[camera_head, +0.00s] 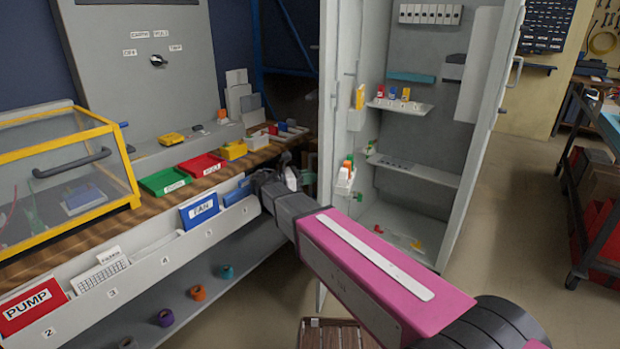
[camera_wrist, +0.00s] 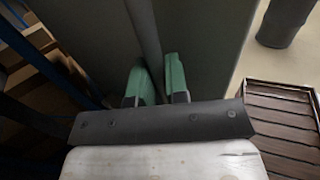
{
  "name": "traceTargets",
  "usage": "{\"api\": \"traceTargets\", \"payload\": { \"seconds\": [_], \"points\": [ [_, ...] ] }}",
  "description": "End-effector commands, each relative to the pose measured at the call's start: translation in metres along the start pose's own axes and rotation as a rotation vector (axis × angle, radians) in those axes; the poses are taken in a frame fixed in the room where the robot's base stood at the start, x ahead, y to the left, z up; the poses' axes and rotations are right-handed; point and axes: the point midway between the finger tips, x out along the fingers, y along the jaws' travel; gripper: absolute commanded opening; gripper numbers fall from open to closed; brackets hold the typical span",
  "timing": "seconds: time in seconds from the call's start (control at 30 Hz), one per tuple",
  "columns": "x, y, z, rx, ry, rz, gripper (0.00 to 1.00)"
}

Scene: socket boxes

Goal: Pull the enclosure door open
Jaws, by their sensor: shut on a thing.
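The tall grey enclosure (camera_head: 420,200) stands open at the centre right of the head view, with shelves and small parts inside. Its left door (camera_head: 338,60) stands swung outward, with small bins on its inner face. Its right door (camera_head: 498,75) also stands out, with a handle on its outer side. My gripper (camera_head: 287,178) is at the outer side of the left door. In the wrist view, my gripper's green fingers (camera_wrist: 158,80) are shut on a grey bar handle (camera_wrist: 144,30) in front of the dark door panel. The handle is hidden in the head view.
A workbench with a label rack (camera_head: 150,268) runs along the left, close to my gripper. A yellow-framed clear box (camera_head: 70,145) stands on it. A slatted wooden pallet (camera_head: 335,335) lies on the floor below my arm. A cart (camera_head: 590,190) stands at the right; floor before it is clear.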

Motion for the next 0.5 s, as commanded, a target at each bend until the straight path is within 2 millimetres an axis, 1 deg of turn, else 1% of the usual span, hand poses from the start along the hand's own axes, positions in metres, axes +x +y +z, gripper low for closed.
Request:
{"api": "traceTargets", "payload": {
  "seconds": [0.03, 0.17, 0.2, 0.23, 0.27, 0.5],
  "points": [
    [0.0016, 0.0064, 0.0012, -0.002, -0.005, 0.011, 0.00],
    [0.0017, 0.0065, 0.0013, -0.002, -0.006, 0.011, 0.00],
    [0.0017, 0.0066, 0.0014, -0.002, -0.006, 0.011, 0.21],
    [0.0016, 0.0066, 0.0013, -0.002, -0.005, 0.012, 0.31],
    [0.0015, 0.0064, 0.0012, -0.001, -0.005, 0.011, 0.38],
    [0.0009, 0.0037, 0.0007, 0.000, -0.002, 0.009, 0.38]
  ]
}}
